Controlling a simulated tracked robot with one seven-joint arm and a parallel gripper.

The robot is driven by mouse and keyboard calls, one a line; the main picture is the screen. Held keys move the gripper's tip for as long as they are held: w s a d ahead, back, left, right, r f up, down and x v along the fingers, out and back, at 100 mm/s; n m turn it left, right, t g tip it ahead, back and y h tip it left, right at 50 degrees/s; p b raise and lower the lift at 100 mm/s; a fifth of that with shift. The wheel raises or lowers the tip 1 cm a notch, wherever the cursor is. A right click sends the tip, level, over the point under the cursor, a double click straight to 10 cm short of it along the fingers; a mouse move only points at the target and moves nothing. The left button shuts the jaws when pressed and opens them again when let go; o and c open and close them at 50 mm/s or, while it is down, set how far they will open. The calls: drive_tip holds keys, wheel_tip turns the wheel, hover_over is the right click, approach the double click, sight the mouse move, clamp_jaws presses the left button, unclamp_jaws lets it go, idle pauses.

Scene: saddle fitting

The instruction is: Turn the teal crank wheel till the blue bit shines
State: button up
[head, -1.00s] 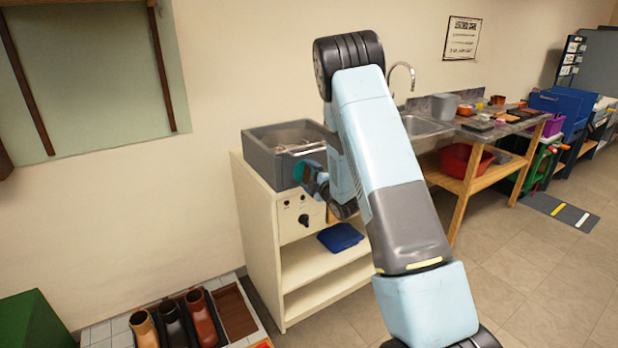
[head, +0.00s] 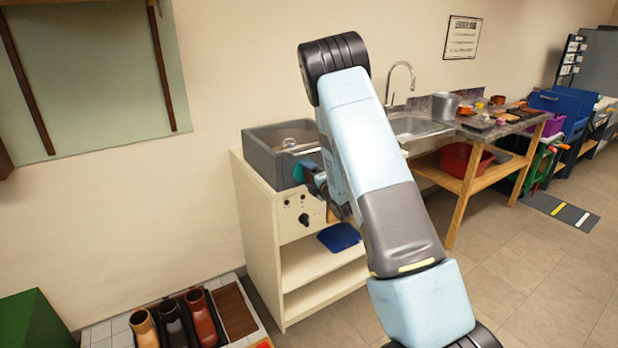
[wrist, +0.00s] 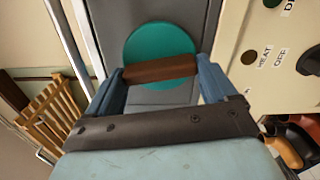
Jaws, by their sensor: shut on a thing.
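The teal crank wheel (wrist: 160,44) is a round disc on the side of a grey tub (head: 262,163) that stands on a cream cabinet. In the head view the wheel (head: 299,174) is partly hidden by my arm. My gripper (wrist: 160,72) is shut on the wheel's brown handle (wrist: 158,69), with a blue finger at each end of it. In the head view my gripper (head: 316,180) is at the tub's front, beside the wheel. I cannot make out a blue bit that shines.
The cabinet's panel (head: 294,214) has a dark knob (head: 304,219) and small dark lamps, close beside the wheel. A blue folded thing (head: 339,237) lies on the shelf below. A sink bench (head: 480,127) stands to the right, boots (head: 203,318) at lower left.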

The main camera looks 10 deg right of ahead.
drive_tip(key=shift+s+a+f, duration=0.15)
drive_tip(key=shift+f, duration=0.15)
drive_tip(key=o, duration=0.7)
drive_tip(key=shift+o, duration=0.7)
drive_tip(key=shift+r, duration=0.15)
drive_tip(key=v, duration=1.3)
drive_tip(key=shift+s, duration=0.25)
